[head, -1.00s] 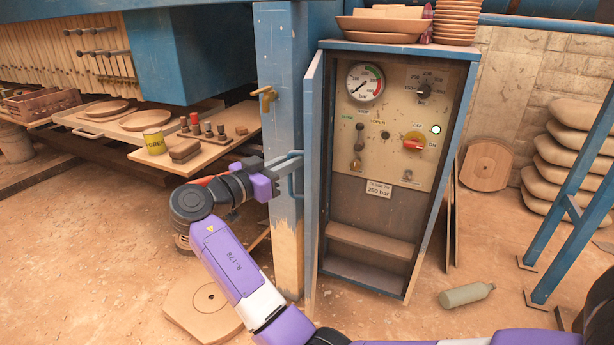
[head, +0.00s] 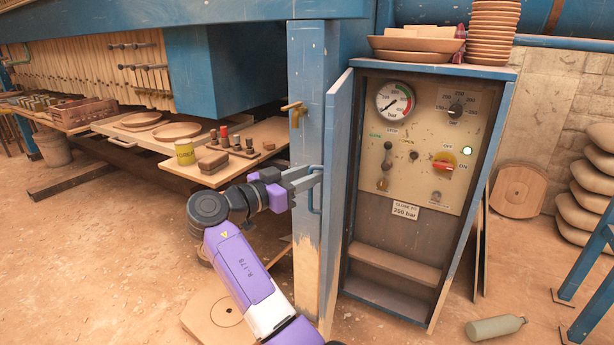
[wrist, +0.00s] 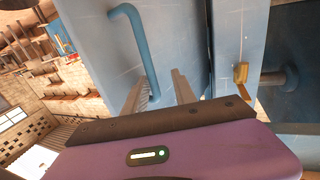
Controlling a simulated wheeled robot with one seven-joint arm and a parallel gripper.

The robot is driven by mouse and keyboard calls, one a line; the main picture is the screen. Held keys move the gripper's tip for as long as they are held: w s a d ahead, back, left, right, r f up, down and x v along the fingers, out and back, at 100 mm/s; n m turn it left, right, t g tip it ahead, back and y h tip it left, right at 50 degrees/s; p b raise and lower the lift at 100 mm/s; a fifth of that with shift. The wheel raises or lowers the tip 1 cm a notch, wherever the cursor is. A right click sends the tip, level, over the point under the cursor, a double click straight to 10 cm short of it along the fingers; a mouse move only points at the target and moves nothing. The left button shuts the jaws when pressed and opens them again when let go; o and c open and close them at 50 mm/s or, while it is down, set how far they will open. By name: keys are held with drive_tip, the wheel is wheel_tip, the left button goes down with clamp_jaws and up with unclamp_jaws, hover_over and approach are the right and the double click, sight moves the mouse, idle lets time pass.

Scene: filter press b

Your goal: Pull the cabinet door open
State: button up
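The blue cabinet door (head: 340,190) stands open, swung out to the left of the cabinet (head: 430,150) and seen almost edge-on in the head view. Its blue bar handle (head: 314,195) is on the outer face, towards my gripper. My gripper (head: 311,178) is at the handle. In the wrist view the handle (wrist: 134,45) runs down to between the two fingertips of my gripper (wrist: 161,90). The fingers are apart, with a visible gap, and the bar's lower end is nearer the left finger. Whether they touch the bar is unclear.
A blue post (head: 307,130) with a brass lever (head: 294,112) stands just left of the door. A low table (head: 190,170) with a yellow can (head: 185,152) is further left. A bottle (head: 495,327) lies on the floor at right. Bowls are stacked on the cabinet.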

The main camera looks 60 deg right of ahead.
drive_tip(key=v, duration=0.7)
drive_tip(key=shift+a+p, duration=0.3)
drive_tip(key=shift+a, duration=0.1)
drive_tip(key=shift+w, duration=0.1)
